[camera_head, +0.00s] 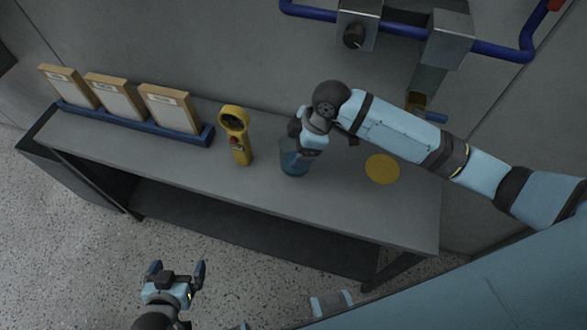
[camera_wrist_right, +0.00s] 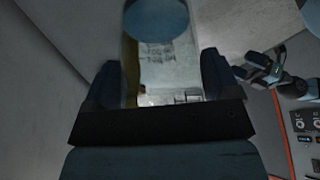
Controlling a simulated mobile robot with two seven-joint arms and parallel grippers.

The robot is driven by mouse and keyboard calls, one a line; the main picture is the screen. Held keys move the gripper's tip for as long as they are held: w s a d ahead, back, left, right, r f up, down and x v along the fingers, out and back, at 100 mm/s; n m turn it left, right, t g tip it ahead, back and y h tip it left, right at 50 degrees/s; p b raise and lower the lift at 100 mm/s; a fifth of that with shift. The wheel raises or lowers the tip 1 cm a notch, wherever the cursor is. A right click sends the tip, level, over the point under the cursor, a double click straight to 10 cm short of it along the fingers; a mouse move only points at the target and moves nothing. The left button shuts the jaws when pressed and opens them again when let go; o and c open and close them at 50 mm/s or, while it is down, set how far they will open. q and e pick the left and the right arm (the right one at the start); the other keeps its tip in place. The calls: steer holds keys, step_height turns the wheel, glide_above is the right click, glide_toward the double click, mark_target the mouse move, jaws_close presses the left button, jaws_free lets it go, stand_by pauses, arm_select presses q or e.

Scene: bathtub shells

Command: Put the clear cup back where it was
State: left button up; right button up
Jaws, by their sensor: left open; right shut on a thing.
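The clear cup (camera_head: 291,162) is a see-through vessel with a bluish tint, at the table's middle in the head view. In the right wrist view the clear cup (camera_wrist_right: 168,58) lies between the two fingers, with a blue round area at its far end. My right gripper (camera_head: 300,150) is shut on the cup from above and hides its upper part. Whether the cup touches the table is hard to tell. My left gripper (camera_head: 177,270) is open and empty, low in front of the table.
The grey table (camera_head: 215,178) holds a yellow round mark (camera_head: 382,169) to the right of the cup. A yellow handheld device (camera_head: 236,134) stands left of the cup. A blue rack (camera_head: 135,123) with three framed boards is further left. Blue pipes (camera_head: 400,27) run along the wall.

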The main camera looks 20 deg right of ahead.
mark_target(295, 155)
steer(key=f, duration=0.4)
steer(key=shift+s, duration=0.4)
step_height(295, 155, down, 4)
steer(key=shift+w+r+p, duration=0.1)
steer(key=shift+r+p, duration=0.05)
steer(key=shift+p, duration=0.15)
arm_select(q)
steer(key=shift+s+r, duration=0.15)
steer(key=shift+s, duration=0.45)
arm_select(e)
steer(key=shift+f, duration=0.3)
steer(key=shift+f, duration=0.15)
steer(key=o, duration=0.8)
steer(key=shift+o, duration=0.2)
